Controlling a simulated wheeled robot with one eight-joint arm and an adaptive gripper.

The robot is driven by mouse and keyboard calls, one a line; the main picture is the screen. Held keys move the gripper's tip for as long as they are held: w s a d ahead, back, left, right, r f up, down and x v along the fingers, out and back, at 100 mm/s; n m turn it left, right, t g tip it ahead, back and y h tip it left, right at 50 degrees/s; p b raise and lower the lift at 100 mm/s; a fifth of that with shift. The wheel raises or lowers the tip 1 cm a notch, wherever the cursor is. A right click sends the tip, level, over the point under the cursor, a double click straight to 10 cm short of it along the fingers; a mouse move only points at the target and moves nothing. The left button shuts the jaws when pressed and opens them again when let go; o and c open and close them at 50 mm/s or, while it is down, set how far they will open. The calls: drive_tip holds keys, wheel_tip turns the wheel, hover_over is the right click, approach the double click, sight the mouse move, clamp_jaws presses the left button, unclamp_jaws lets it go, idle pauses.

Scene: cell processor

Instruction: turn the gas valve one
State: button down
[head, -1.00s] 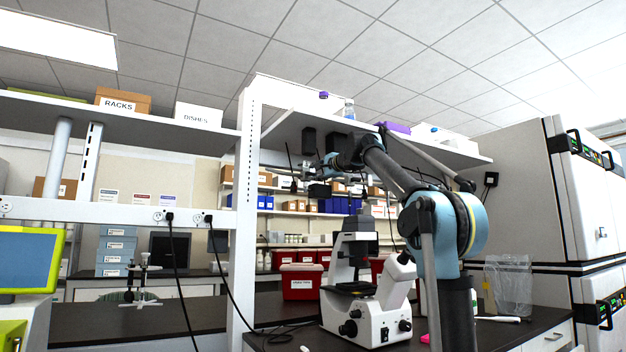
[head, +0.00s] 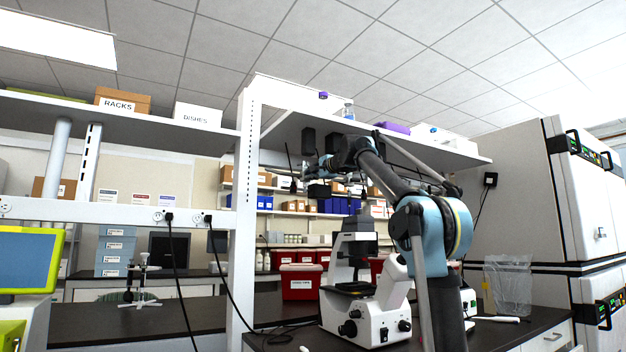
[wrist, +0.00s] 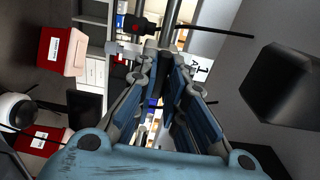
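My gripper (wrist: 165,60) reaches toward the fittings under the shelf. In the wrist view its two fingers stand close together with a narrow gap between them; whether anything is held there is unclear. Just beyond the fingertips are a grey metal pipe (wrist: 171,18) and a black fitting with a red dot (wrist: 136,28), with a thin black rod (wrist: 215,30) running to the right. A white label (wrist: 200,70) with a "1" is partly hidden behind the right finger. I cannot make out the valve handle for certain. In the head view my gripper (head: 326,165) is small and mostly hidden.
The shelf (head: 455,152) hangs above my arm, with a dark block (wrist: 285,85) at right in the wrist view. A microscope (head: 372,318) stands on the bench below, with red bins (head: 297,284) behind. A white post (head: 243,230) stands left.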

drive_tip(key=shift+f+n, duration=0.1)
drive_tip(key=shift+n, duration=4.2)
drive_tip(key=shift+d, duration=0.1)
drive_tip(key=c, duration=1.6)
unclamp_jaws()
drive_tip(key=shift+w, duration=0.15)
drive_tip(key=shift+c, duration=0.2)
